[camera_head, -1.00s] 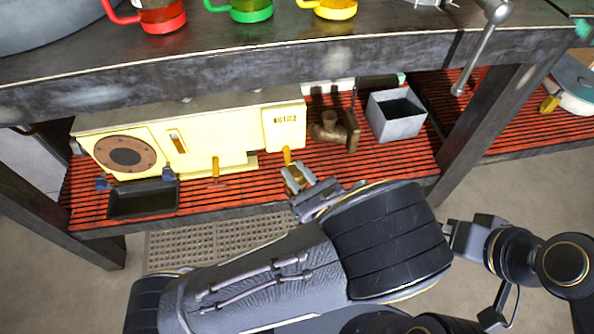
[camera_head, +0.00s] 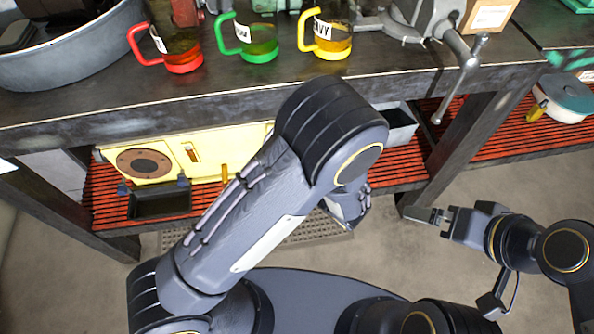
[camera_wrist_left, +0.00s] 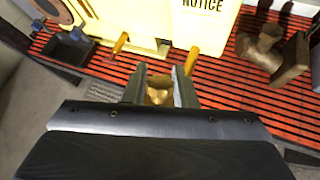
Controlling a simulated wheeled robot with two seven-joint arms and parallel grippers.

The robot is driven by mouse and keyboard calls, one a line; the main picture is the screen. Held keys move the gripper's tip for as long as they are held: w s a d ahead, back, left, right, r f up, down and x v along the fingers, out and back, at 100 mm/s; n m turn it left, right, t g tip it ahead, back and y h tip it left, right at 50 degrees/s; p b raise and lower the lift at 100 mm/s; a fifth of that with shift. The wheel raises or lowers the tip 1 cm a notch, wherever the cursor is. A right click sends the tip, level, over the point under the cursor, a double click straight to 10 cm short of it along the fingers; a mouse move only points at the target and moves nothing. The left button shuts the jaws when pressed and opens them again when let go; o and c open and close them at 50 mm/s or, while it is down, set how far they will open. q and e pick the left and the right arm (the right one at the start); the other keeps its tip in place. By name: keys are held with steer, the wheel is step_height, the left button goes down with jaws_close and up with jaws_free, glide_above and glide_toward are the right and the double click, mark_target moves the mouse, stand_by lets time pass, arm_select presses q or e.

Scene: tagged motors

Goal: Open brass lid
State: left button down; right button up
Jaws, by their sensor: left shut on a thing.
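In the left wrist view my left gripper (camera_wrist_left: 158,88) is shut on a small brass piece (camera_wrist_left: 158,95), held between its fingertips. In that view it is in front of the cream motor (camera_wrist_left: 205,25) marked NOTICE, near the red slatted shelf. A brown-gold pipe fitting with a square plate (camera_wrist_left: 292,60) lies on the shelf to the right, apart from the gripper. My right gripper (camera_head: 432,215) is in front of the bench, apart from everything.
Red (camera_head: 182,62), green (camera_head: 260,50) and yellow (camera_head: 333,46) mugs stand on the bench top beside a vise (camera_head: 430,25). On the lower shelf are a black tray (camera_head: 160,204) and a grey box (camera_head: 401,128). The bench leg (camera_head: 455,150) is an obstacle.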

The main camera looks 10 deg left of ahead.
stand_by(0.3)
arm_select(q)
steer(key=c, duration=1.2)
jaws_free()
steer(key=shift+c, duration=0.2)
steer(key=p+v, duration=0.1)
steer(key=v, duration=0.6)
steer(key=shift+s+d+r, duration=0.2)
steer(key=shift+d+r, duration=0.05)
